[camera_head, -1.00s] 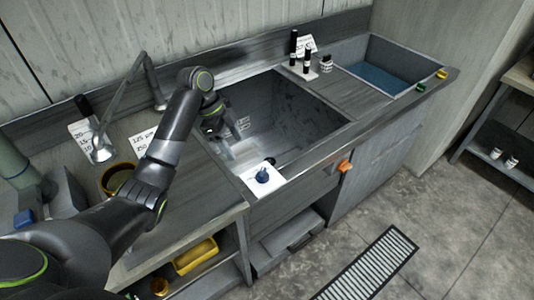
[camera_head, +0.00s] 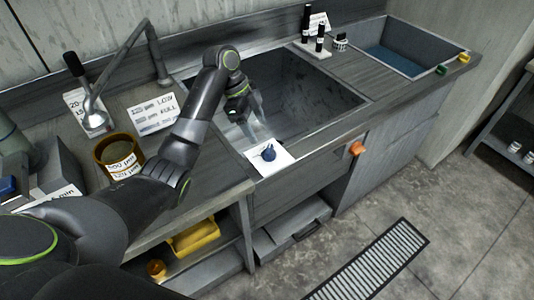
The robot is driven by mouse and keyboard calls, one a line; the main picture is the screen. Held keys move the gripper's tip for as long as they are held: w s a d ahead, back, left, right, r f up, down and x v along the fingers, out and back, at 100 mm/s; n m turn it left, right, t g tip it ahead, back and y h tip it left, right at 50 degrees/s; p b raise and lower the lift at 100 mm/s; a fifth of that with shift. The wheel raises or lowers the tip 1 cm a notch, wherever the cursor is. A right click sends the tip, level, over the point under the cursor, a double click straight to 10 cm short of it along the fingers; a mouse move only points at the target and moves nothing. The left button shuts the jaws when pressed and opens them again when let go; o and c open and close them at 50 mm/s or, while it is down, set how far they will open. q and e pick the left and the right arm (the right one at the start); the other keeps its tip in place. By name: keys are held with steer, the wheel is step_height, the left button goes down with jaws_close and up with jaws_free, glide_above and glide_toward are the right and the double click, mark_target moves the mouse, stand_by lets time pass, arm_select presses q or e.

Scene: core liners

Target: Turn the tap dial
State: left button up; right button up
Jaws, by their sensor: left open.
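A small blue dial (camera_head: 268,154) sits on a white plate (camera_head: 282,160) at the front left edge of the sink (camera_head: 300,95). My left gripper (camera_head: 255,128) points down just behind the dial, over the near left part of the sink. Its pale fingers are open with nothing between them, and they appear apart from the dial. An orange knob (camera_head: 357,148) is on the sink's front face, to the right. My right gripper is not in view.
A brass ring-like container (camera_head: 118,156) and a bent grey pipe (camera_head: 150,45) stand on the left counter beside a printed card (camera_head: 153,112). A water-filled basin (camera_head: 405,55) is at the right, with green (camera_head: 441,70) and yellow (camera_head: 464,58) knobs.

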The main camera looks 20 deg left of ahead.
mark_target(268, 148)
arm_select(q)
steer(key=b+x, duration=0.1)
steer(key=x, duration=0.2)
steer(key=shift+a+b, duration=0.1)
steer(key=shift+b, duration=0.25)
steer(key=x, duration=0.4)
steer(key=shift+d+f, duration=0.2)
steer(key=shift+d, duration=0.05)
steer(key=shift+d+f, duration=0.15)
steer(key=shift+f, duration=0.35)
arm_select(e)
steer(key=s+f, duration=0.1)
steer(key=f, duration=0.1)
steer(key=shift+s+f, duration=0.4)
